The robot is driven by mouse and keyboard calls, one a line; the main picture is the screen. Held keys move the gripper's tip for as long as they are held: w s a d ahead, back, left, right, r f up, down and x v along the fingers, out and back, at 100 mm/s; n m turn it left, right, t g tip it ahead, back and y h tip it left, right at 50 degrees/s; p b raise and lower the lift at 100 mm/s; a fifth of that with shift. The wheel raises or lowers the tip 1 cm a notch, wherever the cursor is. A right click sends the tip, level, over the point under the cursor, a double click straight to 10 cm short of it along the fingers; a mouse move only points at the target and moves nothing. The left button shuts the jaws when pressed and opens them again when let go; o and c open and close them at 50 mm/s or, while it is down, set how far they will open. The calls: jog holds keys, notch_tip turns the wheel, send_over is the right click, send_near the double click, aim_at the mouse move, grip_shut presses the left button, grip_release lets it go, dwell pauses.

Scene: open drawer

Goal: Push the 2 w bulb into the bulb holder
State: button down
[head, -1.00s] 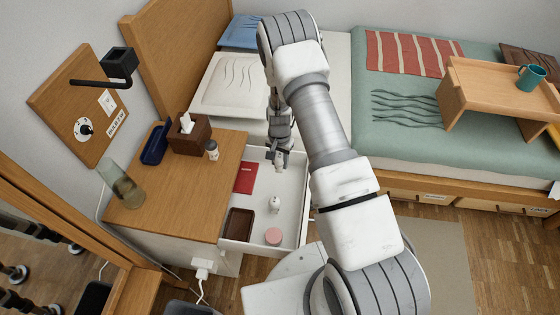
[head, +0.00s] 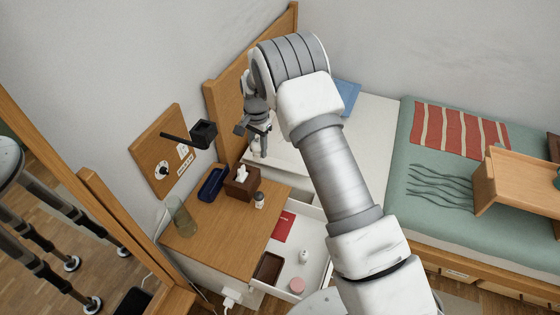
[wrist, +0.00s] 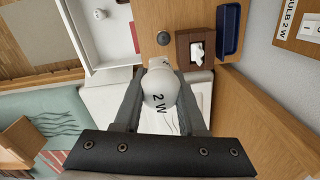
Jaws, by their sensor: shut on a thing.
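The white 2 W bulb (wrist: 160,88) is between the fingers of my gripper (wrist: 160,76) in the wrist view, its "2 W" print facing the camera. In the head view my gripper (head: 258,138) is raised above the bed's head end, shut on the bulb (head: 257,151), which shows small below it. The bulb holder (head: 203,134) is a black box-like head on a black arm fixed to the wooden wall board (head: 161,150). It is left of my gripper in the head view, with a gap between. The holder's opening is not visible.
The bedside cabinet (head: 215,240) carries a tissue box (head: 242,184), a blue tray (head: 212,184), a small jar (head: 259,200) and a glass vase (head: 181,216). Its open drawer (head: 313,240) holds another white bulb (head: 304,255), a red booklet and a pink round thing. The wooden headboard (head: 226,104) stands behind.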

jog(key=s+a+r+p, duration=0.1)
jog(key=a+r+p, duration=0.4)
jog(key=r, duration=0.6)
jog(key=s+a+r+p, duration=0.1)
jog(key=a+r+p, duration=0.5)
jog(key=a+r, duration=0.3)
notch_tip(320, 180, up, 2)
jog(key=shift+s+a+m, duration=0.2)
jog(key=shift+s+m, duration=0.05)
jog(key=shift+m, duration=0.05)
jog(key=shift+f, duration=0.15)
jog(key=shift+f+b, duration=1.6)
jog(key=shift+f, duration=1.15)
jog(key=shift+f+b, duration=0.65)
jog(key=shift+f, duration=0.05)
jog(key=shift+c, duration=2)
grip_release()
jog(key=shift+r, duration=0.15)
